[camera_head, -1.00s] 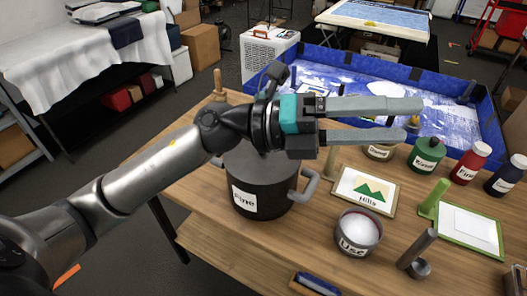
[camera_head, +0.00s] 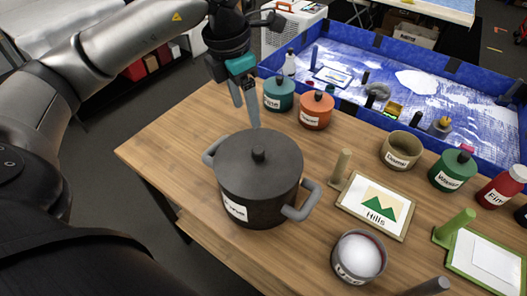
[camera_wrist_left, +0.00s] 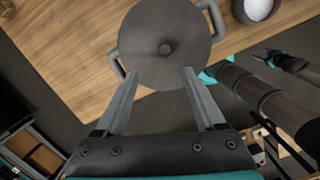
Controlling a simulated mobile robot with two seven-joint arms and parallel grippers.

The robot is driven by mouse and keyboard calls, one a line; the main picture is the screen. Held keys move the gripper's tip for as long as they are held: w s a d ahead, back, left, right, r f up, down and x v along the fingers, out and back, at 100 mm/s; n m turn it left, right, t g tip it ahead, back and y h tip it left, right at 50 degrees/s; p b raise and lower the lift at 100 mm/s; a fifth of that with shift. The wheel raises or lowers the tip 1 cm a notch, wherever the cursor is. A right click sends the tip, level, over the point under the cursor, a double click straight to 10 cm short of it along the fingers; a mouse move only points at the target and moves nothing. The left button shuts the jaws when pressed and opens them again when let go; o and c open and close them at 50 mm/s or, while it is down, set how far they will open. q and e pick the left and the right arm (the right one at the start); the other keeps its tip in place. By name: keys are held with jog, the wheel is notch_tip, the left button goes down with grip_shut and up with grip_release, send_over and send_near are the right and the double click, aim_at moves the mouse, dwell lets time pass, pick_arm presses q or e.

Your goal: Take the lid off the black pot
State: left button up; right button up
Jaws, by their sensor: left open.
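The black pot (camera_head: 262,203) stands on the wooden table with its dark lid (camera_head: 235,155) on top; a small round knob (camera_head: 259,155) rises from the lid's middle. Grey handles stick out at its sides, and a white label is on its front. My left gripper (camera_head: 247,112) is open and empty, pointing down above the pot's far side. In the left wrist view the lid (camera_wrist_left: 150,45) lies beyond the two spread fingers (camera_wrist_left: 160,74), with the knob (camera_wrist_left: 165,48) between their lines. My right gripper seems to show at the right of that view; its fingers are unclear.
The Hills picture (camera_head: 377,205) and a bowl of white material (camera_head: 359,257) stand right of the pot. Teal (camera_head: 279,94) and orange (camera_head: 316,110) jars stand behind it. A blue-walled tray (camera_head: 420,78) fills the back right. The table left of the pot is clear.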

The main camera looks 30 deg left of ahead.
aim_at(258, 150)
pick_arm(q)
jog(key=f, duration=0.8)
jog(key=shift+w+d+p, duration=0.35)
jog(key=shift+p, duration=0.05)
jog(key=shift+d+f, duration=0.1)
jog(key=shift+f, duration=0.35)
jog(key=f, duration=0.1)
jog(key=f+p, duration=0.1)
jog(key=f, duration=0.2)
jog(key=shift+w+d+f, duration=0.4)
pick_arm(e)
jog(key=shift+s+r, duration=0.85)
jog(key=shift+r, duration=0.25)
pick_arm(q)
jog(key=shift+c, duration=0.3)
grip_shut()
